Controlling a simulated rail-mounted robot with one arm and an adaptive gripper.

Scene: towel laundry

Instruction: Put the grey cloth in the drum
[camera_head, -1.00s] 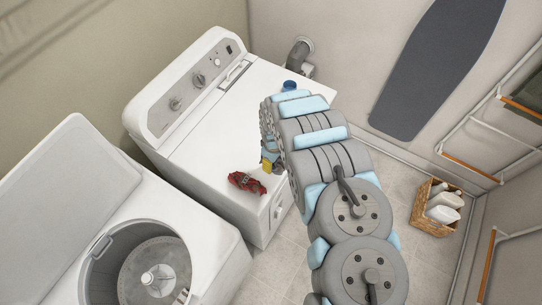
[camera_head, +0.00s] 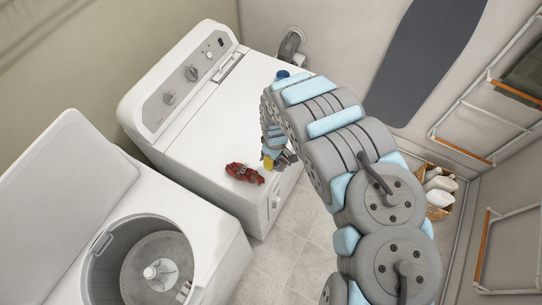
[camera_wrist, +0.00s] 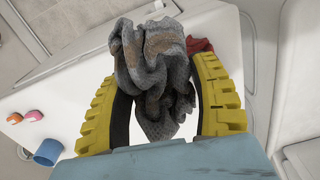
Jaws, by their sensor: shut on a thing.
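The grey cloth (camera_wrist: 155,70) hangs crumpled between the two yellow fingers of my gripper (camera_wrist: 165,98) in the wrist view. The fingers are shut on it, and its folds rise past the fingertips. In the head view my gripper (camera_head: 273,158) is over the front right part of the closed white machine's top; the arm hides most of the cloth there. The drum (camera_head: 104,280) is in the open-lidded washer at the lower left, with a white agitator (camera_head: 160,270) in its middle. My gripper is well to the upper right of the drum.
A red cloth (camera_head: 244,173) lies on the closed machine (camera_head: 215,130), left of my gripper. The washer's raised lid (camera_head: 70,175) stands at the drum's left. A blue cup (camera_wrist: 47,152) and small orange and pink things show in the wrist view. A basket with bottles (camera_head: 440,190) is far right.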

